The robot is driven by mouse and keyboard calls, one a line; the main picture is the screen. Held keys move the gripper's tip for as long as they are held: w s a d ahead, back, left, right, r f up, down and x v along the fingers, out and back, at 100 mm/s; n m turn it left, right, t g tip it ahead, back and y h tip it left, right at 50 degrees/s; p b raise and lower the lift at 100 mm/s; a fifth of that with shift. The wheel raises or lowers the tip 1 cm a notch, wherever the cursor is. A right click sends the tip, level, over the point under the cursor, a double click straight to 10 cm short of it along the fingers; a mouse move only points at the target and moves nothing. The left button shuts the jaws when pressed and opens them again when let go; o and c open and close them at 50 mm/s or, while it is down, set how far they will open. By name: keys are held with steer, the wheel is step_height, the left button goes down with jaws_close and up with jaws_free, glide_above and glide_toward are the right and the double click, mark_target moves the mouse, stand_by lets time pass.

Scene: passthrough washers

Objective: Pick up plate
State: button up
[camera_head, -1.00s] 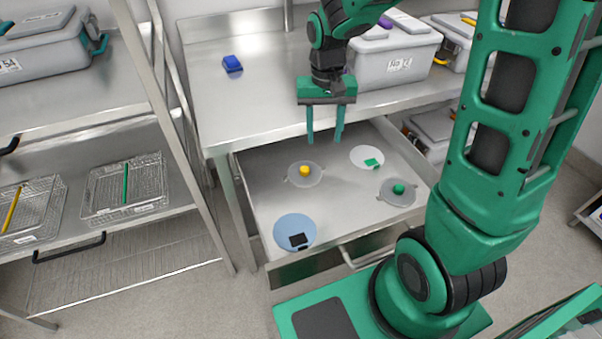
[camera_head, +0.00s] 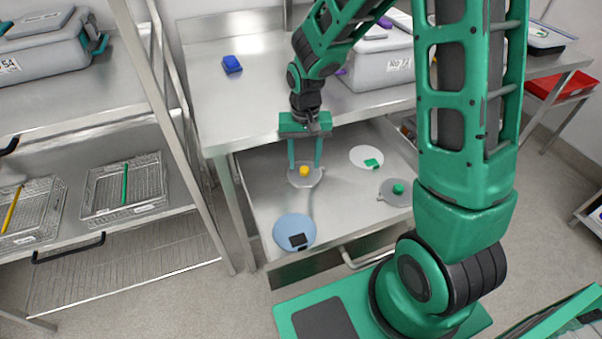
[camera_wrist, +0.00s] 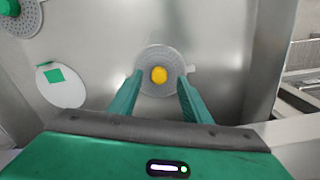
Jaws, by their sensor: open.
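Several round plates lie in the open drawer; which one the task means I cannot tell. A grey perforated plate (camera_head: 296,181) with a yellow knob (camera_head: 303,171) lies at the left. My gripper (camera_head: 305,166) is open, pointing down over this plate, one finger on each side of the knob. The wrist view shows the perforated plate (camera_wrist: 150,55) with its yellow knob (camera_wrist: 159,75) between my fingertips (camera_wrist: 160,80). Whether the fingers touch the plate I cannot tell. A white plate (camera_head: 362,153) with a green square and a grey plate (camera_head: 386,194) with a green knob lie to the right.
A blue disc (camera_head: 290,226) with a black square lies at the drawer's front left. A shelf with wire baskets (camera_head: 122,188) is at left.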

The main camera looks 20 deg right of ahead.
mark_target(304, 171)
steer(key=shift+f, duration=1.45)
steer(key=shift+c, duration=0.2)
jaws_close()
steer(key=shift+r, duration=0.1)
